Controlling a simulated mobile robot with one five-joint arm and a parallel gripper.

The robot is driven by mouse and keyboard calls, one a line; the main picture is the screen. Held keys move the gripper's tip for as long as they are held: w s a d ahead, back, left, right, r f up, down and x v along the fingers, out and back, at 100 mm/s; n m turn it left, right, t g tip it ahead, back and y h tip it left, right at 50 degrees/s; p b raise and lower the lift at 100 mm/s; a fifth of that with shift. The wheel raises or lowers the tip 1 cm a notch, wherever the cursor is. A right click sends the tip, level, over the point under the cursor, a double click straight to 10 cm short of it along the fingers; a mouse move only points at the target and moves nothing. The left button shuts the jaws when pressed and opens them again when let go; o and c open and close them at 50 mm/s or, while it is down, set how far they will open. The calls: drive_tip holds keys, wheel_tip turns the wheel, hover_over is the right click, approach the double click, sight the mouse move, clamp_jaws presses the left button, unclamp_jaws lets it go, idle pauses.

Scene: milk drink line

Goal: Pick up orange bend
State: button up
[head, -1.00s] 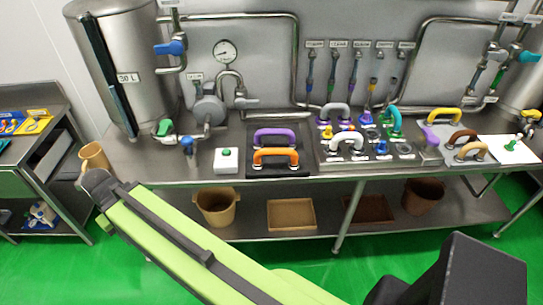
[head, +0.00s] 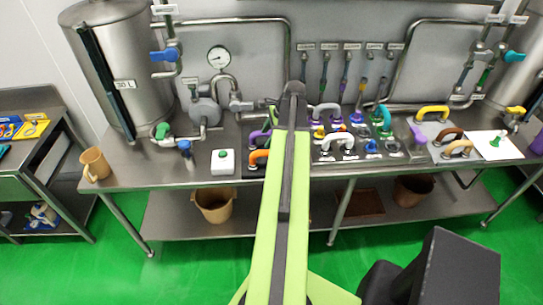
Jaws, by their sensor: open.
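The orange bend (head: 257,154) lies at the front of a dark mat on the steel bench, left of the picture's middle. Only its left end shows; my arm crosses in front of the rest. The purple bend (head: 258,136) lies just behind it, also partly covered by my arm. My raised arm reaches over the bench in front of the mat. My gripper is hidden behind the arm, so its distance from the orange bend cannot be seen.
A tan jug (head: 95,164) is at the bench's left end. Several bends and fittings crowd the right. A tank (head: 115,75) and pipes stand behind. Bins are on the lower shelf.

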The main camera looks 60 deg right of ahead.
sight(267, 156)
drive_tip(key=s+d+m, duration=0.2)
drive_tip(key=s+d, duration=0.2)
drive_tip(key=shift+t, duration=0.3)
drive_tip(key=b+x, duration=1.1)
drive_tip(key=shift+w+f, duration=0.1)
drive_tip(key=shift+f, duration=0.25)
drive_tip(key=shift+w, duration=0.1)
drive_tip(key=f+b, duration=0.4)
drive_tip(key=b, duration=0.1)
drive_tip(key=shift+w+a+f, duration=0.1)
drive_tip(key=shift+w+f, duration=0.25)
drive_tip(key=shift+f, duration=0.05)
drive_tip(key=shift+w+f, duration=0.2)
drive_tip(key=shift+r, duration=0.15)
clamp_jaws()
